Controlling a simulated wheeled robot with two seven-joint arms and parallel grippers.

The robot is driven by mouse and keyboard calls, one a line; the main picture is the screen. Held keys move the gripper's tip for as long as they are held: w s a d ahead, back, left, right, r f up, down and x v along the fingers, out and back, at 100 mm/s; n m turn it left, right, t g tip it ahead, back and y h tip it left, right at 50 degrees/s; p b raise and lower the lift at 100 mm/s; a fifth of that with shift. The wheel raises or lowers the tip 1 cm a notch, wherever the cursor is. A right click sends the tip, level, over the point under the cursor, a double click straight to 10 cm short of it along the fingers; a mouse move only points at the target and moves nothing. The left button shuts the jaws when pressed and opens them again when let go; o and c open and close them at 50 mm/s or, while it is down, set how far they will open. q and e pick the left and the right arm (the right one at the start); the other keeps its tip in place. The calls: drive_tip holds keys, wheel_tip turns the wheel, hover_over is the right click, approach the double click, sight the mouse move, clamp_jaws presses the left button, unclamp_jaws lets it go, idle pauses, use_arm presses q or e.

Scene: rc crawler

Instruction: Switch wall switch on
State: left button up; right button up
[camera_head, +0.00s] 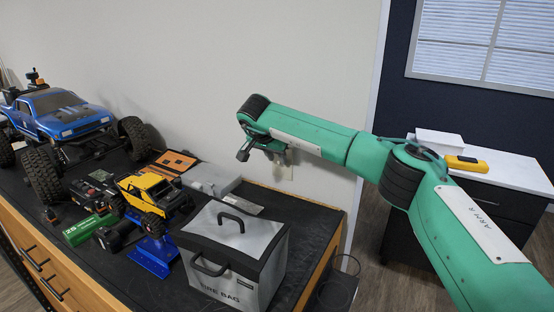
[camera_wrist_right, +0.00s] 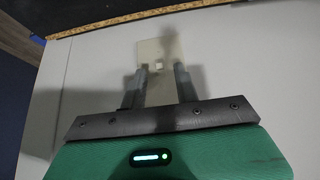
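The wall switch (camera_wrist_right: 158,65) is a small light toggle on a beige plate (camera_wrist_right: 152,52) on the pale wall in the right wrist view. In the head view, a light plate (camera_head: 284,172) shows partly behind my right gripper (camera_head: 262,150), low on the wall above the table. My right gripper (camera_wrist_right: 160,85) points at the wall with its two dark fingers apart, one on each side of the lower plate in the picture. The toggle sits just beyond the fingertips, and nothing is held. Contact with the plate cannot be told. My left gripper is not in view.
Below the gripper, a dark-topped table (camera_head: 310,215) holds a grey bag (camera_head: 235,255), a yellow crawler (camera_head: 150,190), a blue truck (camera_head: 70,115) and a grey case (camera_head: 210,178). A white-topped cabinet (camera_head: 510,172) stands at the right, behind my right arm.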

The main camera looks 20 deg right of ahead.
drive_tip(key=b+v, duration=0.2)
drive_tip(key=v, duration=1)
drive_tip(key=shift+r+b, duration=0.35)
drive_tip(key=shift+b, duration=0.05)
drive_tip(key=shift+a, duration=0.1)
drive_tip(key=shift+s+f, duration=0.1)
